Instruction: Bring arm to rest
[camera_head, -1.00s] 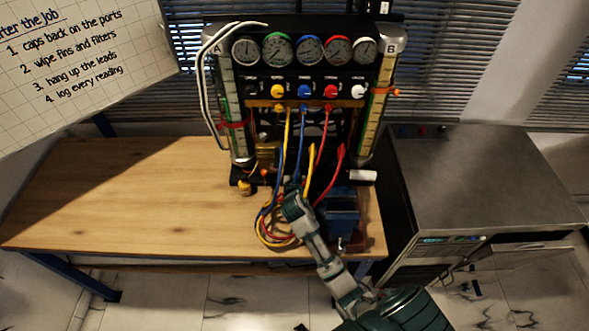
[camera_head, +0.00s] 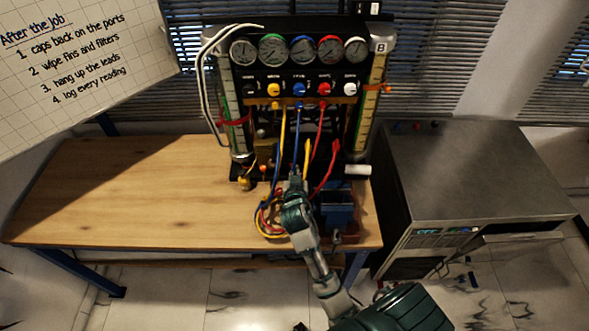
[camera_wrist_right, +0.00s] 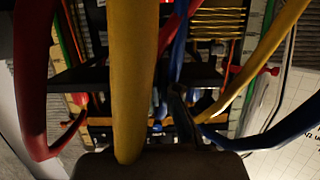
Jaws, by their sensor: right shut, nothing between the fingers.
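My right arm (camera_head: 310,250) comes in from the bottom of the head view and reaches up over the bench. My right gripper (camera_head: 294,183) is in front of the gauge rig, among the hanging leads. It looks shut and holds nothing. In the right wrist view its dark fingers (camera_wrist_right: 178,100) show between the hoses, with a thick yellow lead (camera_wrist_right: 134,80) close to the camera. Whether the fingers touch a lead cannot be told. My left gripper is not in view.
The gauge rig (camera_head: 300,70) stands at the back of the wooden bench (camera_head: 120,200). Red (camera_head: 325,170), blue and yellow leads hang in front. A blue block (camera_head: 338,208) sits right of my arm. A metal cabinet (camera_head: 480,170) stands right. The bench's left side is clear.

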